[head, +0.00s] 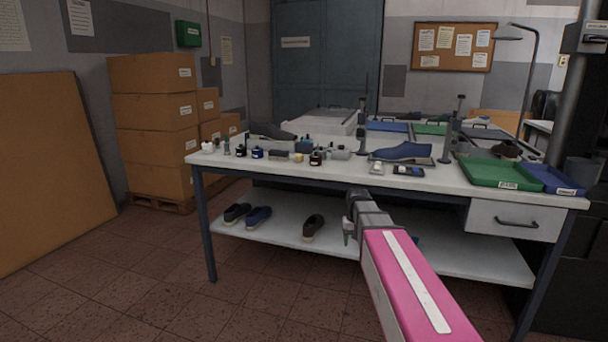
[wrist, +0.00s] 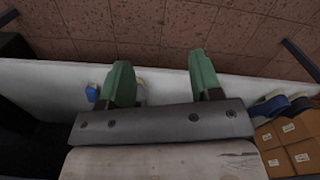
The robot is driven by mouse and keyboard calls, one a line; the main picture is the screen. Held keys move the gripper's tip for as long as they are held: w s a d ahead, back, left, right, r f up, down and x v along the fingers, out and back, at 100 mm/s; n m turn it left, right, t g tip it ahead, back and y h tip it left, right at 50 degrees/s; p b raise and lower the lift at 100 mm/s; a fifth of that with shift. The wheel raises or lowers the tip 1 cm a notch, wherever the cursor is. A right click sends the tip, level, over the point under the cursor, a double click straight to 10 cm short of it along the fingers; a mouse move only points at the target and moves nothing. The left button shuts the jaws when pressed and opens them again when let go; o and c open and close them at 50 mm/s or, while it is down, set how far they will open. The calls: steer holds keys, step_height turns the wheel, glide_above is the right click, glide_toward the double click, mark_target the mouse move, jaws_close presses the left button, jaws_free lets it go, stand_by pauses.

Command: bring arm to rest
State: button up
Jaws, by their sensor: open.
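My arm, with a pink link (head: 405,285), reaches from the lower right toward the front of the workbench. My gripper (head: 348,230) is in front of the bench, below the tabletop's front edge and apart from the shoes as far as I can see. In the wrist view its two green fingers (wrist: 160,68) are spread apart, with nothing held between them. A small pale thing shows beside the left finger, too hidden to identify.
The workbench (head: 450,187) carries bottles, a blue shoe (head: 402,151), a green tray (head: 497,173) and a blue tray (head: 553,181). Shoes (head: 258,216) stand on its lower shelf (head: 290,235). Cardboard boxes (head: 150,110) are stacked left. The floor at front left is clear.

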steer(key=s+f, duration=0.6)
steer(key=s, duration=0.2)
steer(key=s+f, duration=0.6)
steer(key=s, duration=0.3)
steer(key=shift+s, duration=0.15)
